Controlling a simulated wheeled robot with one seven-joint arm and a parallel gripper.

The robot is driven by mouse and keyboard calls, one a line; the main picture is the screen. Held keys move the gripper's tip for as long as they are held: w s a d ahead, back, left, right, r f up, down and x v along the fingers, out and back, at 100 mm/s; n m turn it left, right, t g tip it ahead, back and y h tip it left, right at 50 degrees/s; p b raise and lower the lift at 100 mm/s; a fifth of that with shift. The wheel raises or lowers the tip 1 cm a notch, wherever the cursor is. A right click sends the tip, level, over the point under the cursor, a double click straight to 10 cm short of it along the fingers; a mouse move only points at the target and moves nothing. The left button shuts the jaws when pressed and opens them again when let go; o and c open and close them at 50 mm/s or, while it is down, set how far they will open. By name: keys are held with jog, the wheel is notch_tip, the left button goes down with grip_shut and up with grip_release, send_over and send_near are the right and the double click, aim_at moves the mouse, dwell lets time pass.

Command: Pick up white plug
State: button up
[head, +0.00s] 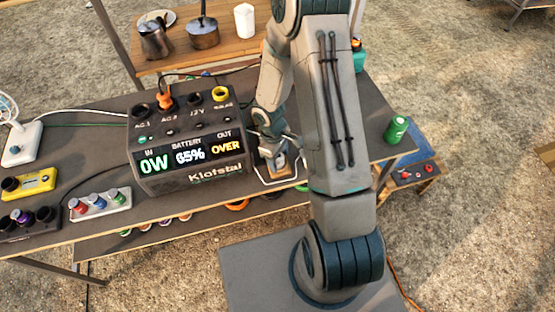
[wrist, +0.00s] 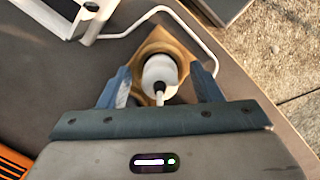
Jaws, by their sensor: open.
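The white plug (wrist: 160,72) shows in the wrist view, seen from above, with a dark-tipped stub on its near side. It sits on a small tan wooden piece (wrist: 158,40) on the dark table. My gripper (wrist: 161,80) is open, with one finger on each side of the plug and a visible gap on both sides. In the head view my gripper (head: 270,150) is low over the table, just right of the power station, and mostly hides the plug.
The power station (head: 190,150) stands left of my gripper; its screen reads 0W, 65% and OVER. A thin white bent rod (wrist: 200,35) runs around the wooden piece. A green can (head: 397,129) stands at the table's right end.

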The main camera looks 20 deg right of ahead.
jog(key=c, duration=1.1)
jog(key=shift+r, duration=0.1)
